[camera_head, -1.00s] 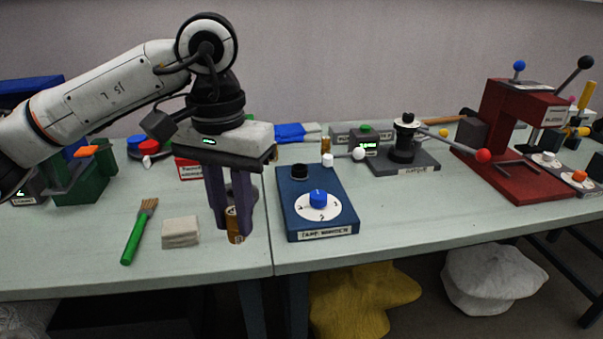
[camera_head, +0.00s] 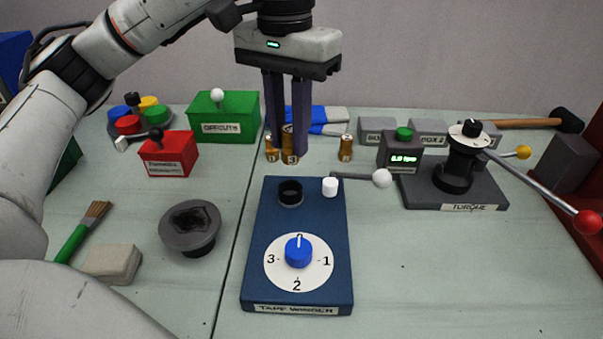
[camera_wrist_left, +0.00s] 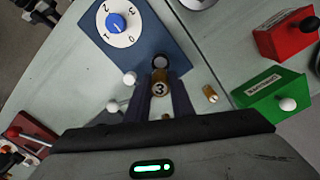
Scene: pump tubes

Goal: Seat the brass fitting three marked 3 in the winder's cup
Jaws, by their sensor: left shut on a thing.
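The brass fitting three (camera_head: 290,157) is between the fingers of my left gripper (camera_head: 289,145), beyond the far end of the winder. The left gripper is shut on it. In the left wrist view the fitting (camera_wrist_left: 161,88) shows its 3 between the fingertips. The blue tape winder (camera_head: 258,275) lies in front of it, and its black cup (camera_head: 290,190) looks empty and apart from the fitting. The winder's blue dial (camera_head: 298,252) has its mark at 0. I cannot tell how high the fitting hangs. My right gripper is not in view.
Other brass fittings (camera_head: 346,148) stand close by on both sides of the gripper. A white-knobbed lever (camera_head: 381,178) is right of the cup. A dark round socket (camera_head: 191,228) sits left of the winder. The green offcuts box (camera_head: 222,122) is behind left.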

